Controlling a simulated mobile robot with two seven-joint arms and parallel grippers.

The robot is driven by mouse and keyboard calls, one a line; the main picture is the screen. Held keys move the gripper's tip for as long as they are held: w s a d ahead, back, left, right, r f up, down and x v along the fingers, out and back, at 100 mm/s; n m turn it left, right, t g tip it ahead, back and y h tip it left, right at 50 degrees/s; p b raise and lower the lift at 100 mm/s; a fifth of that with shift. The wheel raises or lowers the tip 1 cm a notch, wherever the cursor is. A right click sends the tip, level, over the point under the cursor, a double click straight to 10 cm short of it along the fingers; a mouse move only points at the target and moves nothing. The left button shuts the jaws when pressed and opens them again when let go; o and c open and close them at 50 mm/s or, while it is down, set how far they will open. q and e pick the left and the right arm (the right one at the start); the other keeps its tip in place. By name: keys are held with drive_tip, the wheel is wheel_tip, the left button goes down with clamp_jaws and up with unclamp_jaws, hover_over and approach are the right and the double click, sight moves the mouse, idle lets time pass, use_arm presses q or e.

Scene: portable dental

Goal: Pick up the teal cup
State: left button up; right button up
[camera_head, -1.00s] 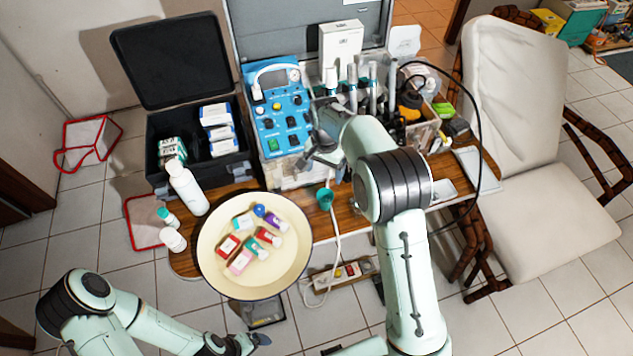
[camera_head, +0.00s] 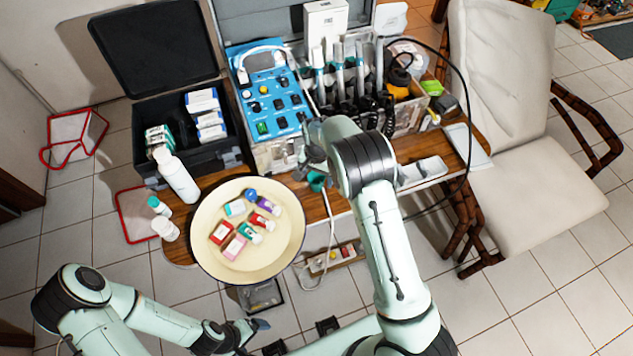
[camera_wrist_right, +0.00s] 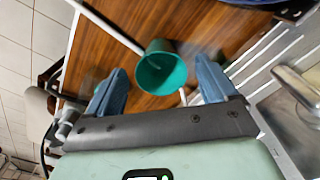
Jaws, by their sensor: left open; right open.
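The teal cup (camera_head: 317,181) stands on the wooden table beside the dental case, partly hidden by my right arm in the head view. In the right wrist view the teal cup (camera_wrist_right: 161,72) shows its open mouth and lies between and just beyond the two blue fingertips. My right gripper (camera_wrist_right: 158,84) is open around that line, with no visible contact on the cup. In the head view my right gripper (camera_head: 312,158) is above the cup, mostly hidden by its own wrist. My left gripper (camera_head: 262,335) is low at the front, open and empty, away from the cup.
A cream round tray (camera_head: 215,262) with several small bottles and boxes is left of the cup. A blue control panel (camera_head: 270,92) and a case of handpieces stand behind. A white cord (camera_head: 331,225) hangs near the cup. A metal tray (camera_head: 422,170) is to the right.

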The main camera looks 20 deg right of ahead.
drive_tip(key=shift+w+f, duration=0.1)
drive_tip(key=shift+f, duration=0.6)
drive_tip(key=c, duration=1.1)
drive_tip(key=shift+r, duration=0.2)
